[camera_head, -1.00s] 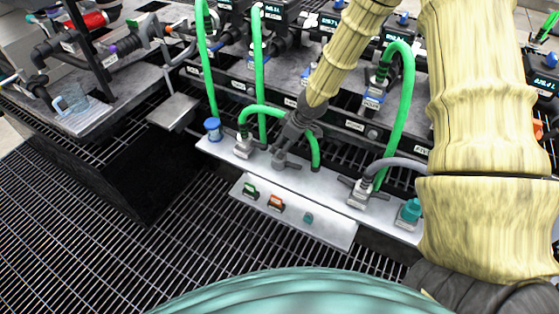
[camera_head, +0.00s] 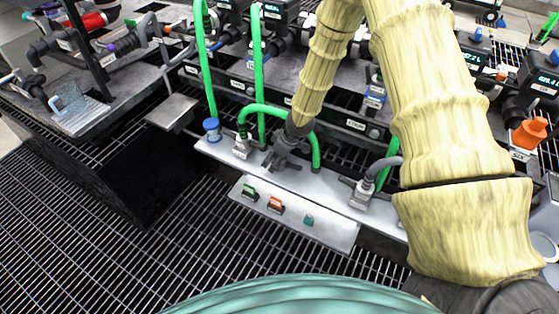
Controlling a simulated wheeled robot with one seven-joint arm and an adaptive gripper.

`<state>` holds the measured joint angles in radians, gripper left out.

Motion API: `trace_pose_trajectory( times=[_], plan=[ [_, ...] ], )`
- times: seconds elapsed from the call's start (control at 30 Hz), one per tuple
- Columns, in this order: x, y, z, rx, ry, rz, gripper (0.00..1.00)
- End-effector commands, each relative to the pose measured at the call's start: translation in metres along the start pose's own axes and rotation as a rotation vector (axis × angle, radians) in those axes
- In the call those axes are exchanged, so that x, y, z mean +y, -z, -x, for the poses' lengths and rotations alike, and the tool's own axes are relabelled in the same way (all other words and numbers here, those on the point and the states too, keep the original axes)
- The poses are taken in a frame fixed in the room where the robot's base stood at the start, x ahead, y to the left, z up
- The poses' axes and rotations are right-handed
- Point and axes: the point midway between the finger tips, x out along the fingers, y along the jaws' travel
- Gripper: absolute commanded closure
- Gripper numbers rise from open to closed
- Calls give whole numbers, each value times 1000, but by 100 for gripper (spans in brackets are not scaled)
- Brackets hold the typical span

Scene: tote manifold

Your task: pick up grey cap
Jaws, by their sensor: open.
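My gripper (camera_head: 276,161) is dark grey and points down at the front metal shelf (camera_head: 325,185), between the green-hosed fitting and the grey-hosed fitting. It is open, with its fingertips close above or at the shelf; I cannot tell whether they touch anything. I cannot pick out a separate grey cap with certainty. The dark fingers blend with whatever is under them, and they may hide it. A blue cap (camera_head: 212,131) stands on the shelf to the left of my gripper.
A green-hosed fitting (camera_head: 242,146) is close left of my gripper, with its hose arching behind. A grey-hosed fitting (camera_head: 363,190) stands to the right. A lower panel (camera_head: 330,232) carries small coloured blocks. An orange cap (camera_head: 529,134) is far right.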

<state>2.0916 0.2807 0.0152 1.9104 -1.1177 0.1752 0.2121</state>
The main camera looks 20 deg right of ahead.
Motion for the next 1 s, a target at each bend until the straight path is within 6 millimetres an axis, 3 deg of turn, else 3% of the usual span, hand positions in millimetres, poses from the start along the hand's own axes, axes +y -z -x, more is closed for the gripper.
trace_pose_trajectory(
  times=[0.1,0.4,0.73,1.0],
  plan=[
    [0,1,1,1,0,0,27],
    [0,0,1,1,0,0,79],
    [0,2,4,2,-1,0,79],
    [1,11,25,3,-1,-2,79]
  ],
)
